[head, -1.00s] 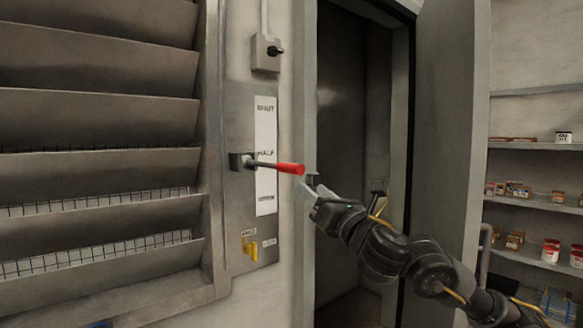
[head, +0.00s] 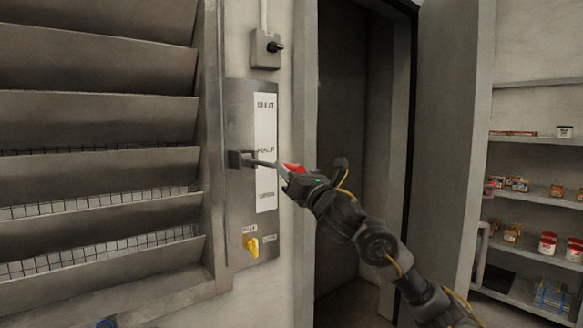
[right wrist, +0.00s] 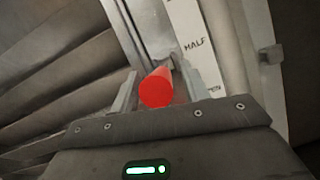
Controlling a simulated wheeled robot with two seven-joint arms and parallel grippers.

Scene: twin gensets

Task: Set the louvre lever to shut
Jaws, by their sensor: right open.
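The louvre lever (head: 264,163) juts from a metal plate (head: 240,205) and points right, level with the HALF mark on a white scale (head: 265,185) that reads SHUT at the top. Its red grip (head: 294,168) is partly hidden behind my right gripper (head: 283,173). In the right wrist view the red grip (right wrist: 156,88) lies between the two fingers of my open right gripper (right wrist: 163,70), end towards the camera. I cannot tell whether a finger touches it. The louvre slats (head: 95,109) at left stand tilted with mesh showing between some. My left gripper is out of view.
A yellow knob (head: 251,244) sits low on the plate, and a switch box (head: 266,49) is above it. A doorway with an open door (head: 447,150) stands right of the plate. Shelves (head: 535,205) with cans are at far right.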

